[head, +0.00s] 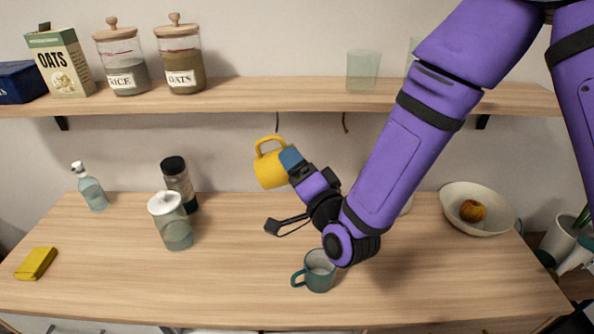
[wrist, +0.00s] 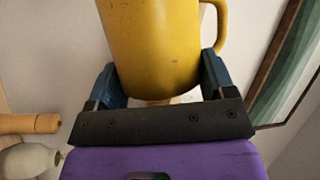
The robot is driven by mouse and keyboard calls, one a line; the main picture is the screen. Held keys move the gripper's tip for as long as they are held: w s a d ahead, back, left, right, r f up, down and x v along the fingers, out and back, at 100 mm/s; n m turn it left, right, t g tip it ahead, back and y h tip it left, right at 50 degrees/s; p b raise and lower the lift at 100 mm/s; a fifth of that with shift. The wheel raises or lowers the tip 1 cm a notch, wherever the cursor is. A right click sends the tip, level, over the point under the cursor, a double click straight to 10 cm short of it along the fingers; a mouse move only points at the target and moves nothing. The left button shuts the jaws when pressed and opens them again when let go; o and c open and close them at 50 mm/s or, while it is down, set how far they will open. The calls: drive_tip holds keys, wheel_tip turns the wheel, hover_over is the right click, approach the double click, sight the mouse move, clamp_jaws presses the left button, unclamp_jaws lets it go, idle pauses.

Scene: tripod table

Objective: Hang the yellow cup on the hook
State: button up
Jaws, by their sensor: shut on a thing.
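The yellow cup (head: 268,171) is held in the air in front of the back wall, below the shelf. Its handle points up in the head view. My gripper (head: 289,160) is shut on the cup's body. In the wrist view the cup (wrist: 155,45) sits between the two blue fingers (wrist: 160,80), with its handle at the right. A dark hook (head: 277,122) hangs under the shelf just above the handle. The handle appears near the hook's lower end; I cannot tell whether they touch. A second hook (head: 345,122) hangs farther right.
A teal mug (head: 319,271) stands on the table below my arm. A glass jar (head: 171,222), a dark-lidded bottle (head: 178,184) and a soap bottle (head: 90,188) stand at left. A bowl (head: 477,209) is at right. The shelf (head: 240,93) runs above.

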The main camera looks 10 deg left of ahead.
drive_tip(key=w+a+f, duration=0.1)
drive_tip(key=w+a, duration=0.1)
drive_tip(key=w, duration=0.7)
drive_tip(key=shift+f, duration=0.4)
idle(0.9)
drive_tip(key=shift+a, duration=0.1)
idle(0.5)
drive_tip(key=o, duration=1)
